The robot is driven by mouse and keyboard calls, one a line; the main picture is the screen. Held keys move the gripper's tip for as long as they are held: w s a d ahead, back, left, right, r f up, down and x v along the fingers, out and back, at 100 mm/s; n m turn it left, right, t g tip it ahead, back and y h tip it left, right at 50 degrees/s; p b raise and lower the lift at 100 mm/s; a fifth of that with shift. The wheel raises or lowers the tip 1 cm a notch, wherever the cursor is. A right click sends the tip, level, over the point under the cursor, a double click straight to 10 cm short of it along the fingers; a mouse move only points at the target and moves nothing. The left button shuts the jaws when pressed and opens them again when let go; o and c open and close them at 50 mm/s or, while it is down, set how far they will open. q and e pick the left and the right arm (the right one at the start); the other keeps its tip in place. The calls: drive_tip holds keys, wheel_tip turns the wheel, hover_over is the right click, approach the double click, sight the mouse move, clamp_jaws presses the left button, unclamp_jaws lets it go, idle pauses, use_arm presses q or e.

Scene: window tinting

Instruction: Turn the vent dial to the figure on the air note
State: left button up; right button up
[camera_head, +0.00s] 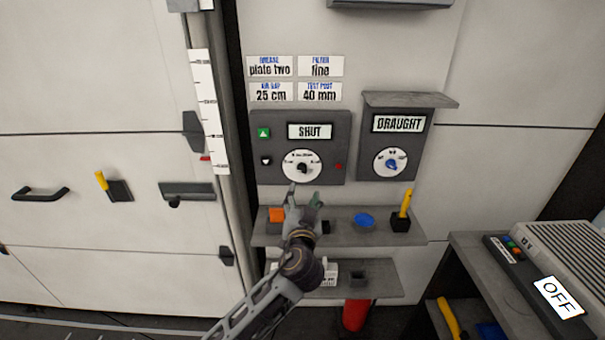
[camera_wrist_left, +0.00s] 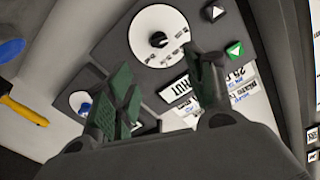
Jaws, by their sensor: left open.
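A white dial with a black knob (camera_head: 302,167) sits on a grey panel (camera_head: 330,119) below a sign reading SHUT (camera_head: 310,131). The dial also shows in the left wrist view (camera_wrist_left: 158,40), turned over. Its small figures are too blurred to read surely. The air note (camera_head: 271,92) on the wall above the panel reads 25 cm. My left gripper (camera_head: 304,194) is open and empty, just below and in front of the dial, its fingers pointing up towards it. In the left wrist view the gripper (camera_wrist_left: 165,72) appears apart from the knob. My right gripper is not in view.
A second panel reading DRAUGHT (camera_head: 398,124) has a blue-knobbed dial (camera_head: 391,162) to the right, under a small ledge.

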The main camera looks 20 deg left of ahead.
sight(302, 171)
use_arm(q)
drive_tip(key=p+x, duration=0.2)
drive_tip(key=x, duration=0.8)
drive_tip(key=shift+w+a, duration=0.15)
drive_tip(key=shift+w, duration=0.2)
drive_tip(key=shift+x, duration=1.2)
drive_tip(key=shift+w, duration=0.2)
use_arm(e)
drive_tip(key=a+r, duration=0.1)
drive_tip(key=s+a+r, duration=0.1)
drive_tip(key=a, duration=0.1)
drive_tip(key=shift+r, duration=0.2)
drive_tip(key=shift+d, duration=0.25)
use_arm(q)
drive_tip(key=shift+f, duration=0.1)
drive_tip(key=c, duration=1)
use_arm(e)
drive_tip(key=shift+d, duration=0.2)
